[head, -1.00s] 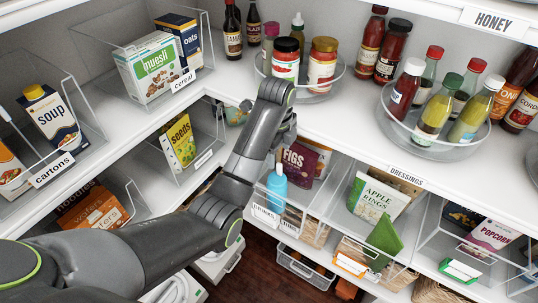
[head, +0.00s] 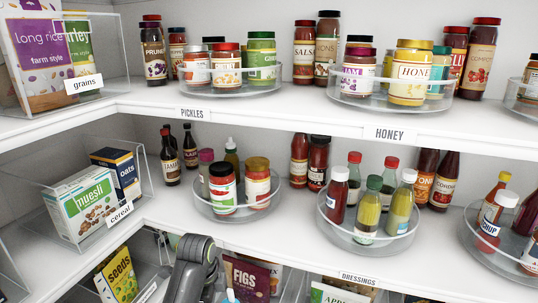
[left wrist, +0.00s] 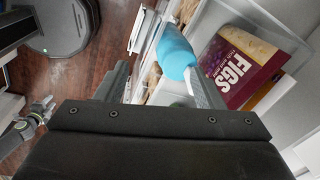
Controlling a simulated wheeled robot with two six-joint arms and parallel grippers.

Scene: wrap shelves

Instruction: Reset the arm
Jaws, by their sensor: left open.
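My left arm (head: 190,268) comes up at the bottom of the head view, in front of the lower shelf; its gripper is below the picture's edge. In the left wrist view my left gripper (left wrist: 160,85) has its fingers apart. A blue bottle (left wrist: 176,52) shows between and beyond the fingertips, closer to the right finger; I cannot tell whether it touches. A figs pack (left wrist: 238,68) lies to the right of it, and also shows in the head view (head: 246,280). A small jointed part, possibly my right gripper (left wrist: 40,110), is at the left edge.
In the head view, a muesli box (head: 84,208) stands in a cereal bin at left, and a seeds pack (head: 118,276) below it. Turntables with jars (head: 222,190) and dressing bottles (head: 368,212) fill the middle shelf. The honey turntable (head: 392,84) is above.

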